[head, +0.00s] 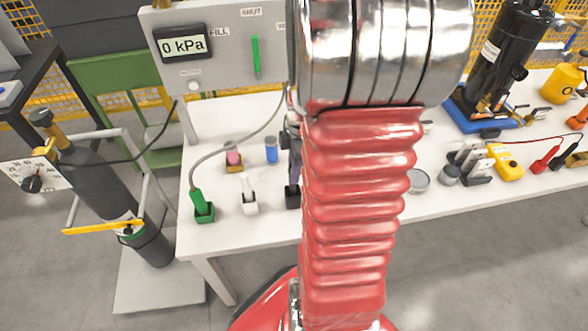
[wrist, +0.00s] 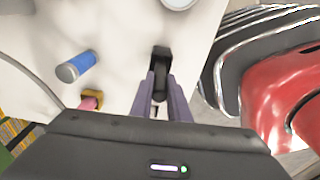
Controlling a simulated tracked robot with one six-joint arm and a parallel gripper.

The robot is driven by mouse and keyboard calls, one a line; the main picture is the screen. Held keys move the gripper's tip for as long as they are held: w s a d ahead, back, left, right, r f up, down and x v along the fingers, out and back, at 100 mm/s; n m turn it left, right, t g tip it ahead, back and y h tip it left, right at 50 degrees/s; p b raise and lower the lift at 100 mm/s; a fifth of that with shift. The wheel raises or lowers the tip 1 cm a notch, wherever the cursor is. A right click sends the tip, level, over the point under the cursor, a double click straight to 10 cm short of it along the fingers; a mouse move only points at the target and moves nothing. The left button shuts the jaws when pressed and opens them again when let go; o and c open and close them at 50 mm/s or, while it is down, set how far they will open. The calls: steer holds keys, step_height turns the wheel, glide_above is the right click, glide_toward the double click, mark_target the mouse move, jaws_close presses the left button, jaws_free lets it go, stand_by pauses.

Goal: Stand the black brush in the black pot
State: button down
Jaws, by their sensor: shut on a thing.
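The black pot (head: 292,198) stands on the white bench just left of my red arm in the head view. It also shows in the wrist view (wrist: 161,51), just beyond the fingertips. My gripper (wrist: 161,85) is shut on the black brush (wrist: 160,82), a dark shape between its two purple fingers. In the head view my gripper (head: 294,168) points down right above the black pot, partly hidden by my arm. The brush is in line with the pot. I cannot tell how far it is inside or whether it touches the bottom.
A blue cylinder (head: 271,150) and a pink item in a yellow holder (head: 234,167) are behind. A round tin (head: 418,182) lies right of my arm.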

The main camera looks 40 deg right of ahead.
steer(key=shift+f, duration=0.55)
steer(key=c, duration=1.6)
jaws_free()
steer(key=r, duration=0.9)
steer(key=d+r, duration=0.1)
steer(key=r, duration=0.3)
steer(key=shift+s+r, duration=0.35)
steer(key=shift+m, duration=0.3)
